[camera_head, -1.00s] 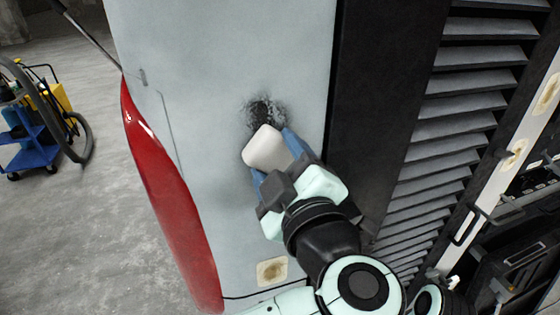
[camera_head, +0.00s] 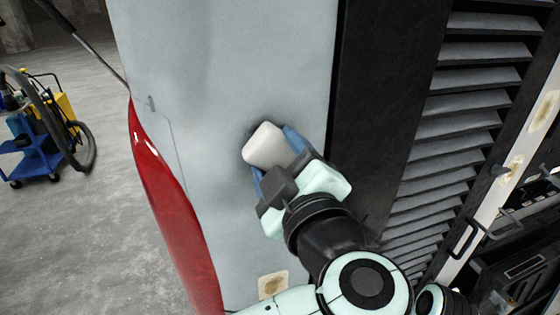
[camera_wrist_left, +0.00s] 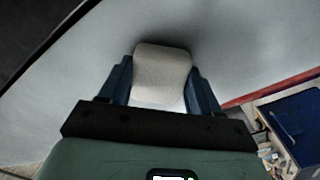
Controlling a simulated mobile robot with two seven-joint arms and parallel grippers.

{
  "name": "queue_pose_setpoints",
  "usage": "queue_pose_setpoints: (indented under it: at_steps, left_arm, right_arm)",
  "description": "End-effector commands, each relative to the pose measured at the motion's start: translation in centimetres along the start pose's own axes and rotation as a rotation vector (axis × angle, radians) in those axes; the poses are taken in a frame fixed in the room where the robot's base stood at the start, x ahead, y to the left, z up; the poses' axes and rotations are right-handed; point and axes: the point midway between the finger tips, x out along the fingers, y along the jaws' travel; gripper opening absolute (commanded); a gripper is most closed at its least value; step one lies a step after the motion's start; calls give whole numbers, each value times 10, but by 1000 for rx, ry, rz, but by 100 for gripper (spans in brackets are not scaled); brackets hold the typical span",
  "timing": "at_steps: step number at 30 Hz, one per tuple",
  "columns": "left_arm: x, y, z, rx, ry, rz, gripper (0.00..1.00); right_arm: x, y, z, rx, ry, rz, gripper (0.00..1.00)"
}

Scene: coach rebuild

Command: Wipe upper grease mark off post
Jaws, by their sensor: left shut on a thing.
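The post is a pale grey panel (camera_head: 225,60) that fills the middle of the head view. My left gripper (camera_head: 276,158) is shut on a white wiping pad (camera_head: 265,146), held between its blue fingers against or very near the panel. The pad also shows in the wrist view (camera_wrist_left: 162,75). A faint dark smudge (camera_head: 250,130) shows at the pad's upper left edge; the rest of the mark's area is hidden behind the pad. Contact between pad and panel cannot be told for certain. My right gripper is not in view.
A red curved panel (camera_head: 168,205) runs along the post's left side. A beige square with a brown stain (camera_head: 272,284) is low on the post. Dark louvres (camera_head: 470,105) stand to the right. A blue cart (camera_head: 38,160) stands at far left on open floor.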

Motion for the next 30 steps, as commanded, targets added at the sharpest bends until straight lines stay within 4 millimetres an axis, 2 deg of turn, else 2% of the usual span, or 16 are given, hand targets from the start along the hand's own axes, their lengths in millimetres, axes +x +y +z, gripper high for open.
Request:
queue_pose_setpoints:
  at_steps: [3,13,21,30]
  left_arm:
    - [2,11,-9,-4,3,3,38]
    - [3,24,-20,-1,2,1,38]
    - [1,41,-35,-3,2,1,38]
    - [4,45,-38,0,1,0,38]
  right_arm:
    - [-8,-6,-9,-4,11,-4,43]
    - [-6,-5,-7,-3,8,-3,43]
    - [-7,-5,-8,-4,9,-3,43]
    - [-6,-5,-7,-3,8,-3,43]
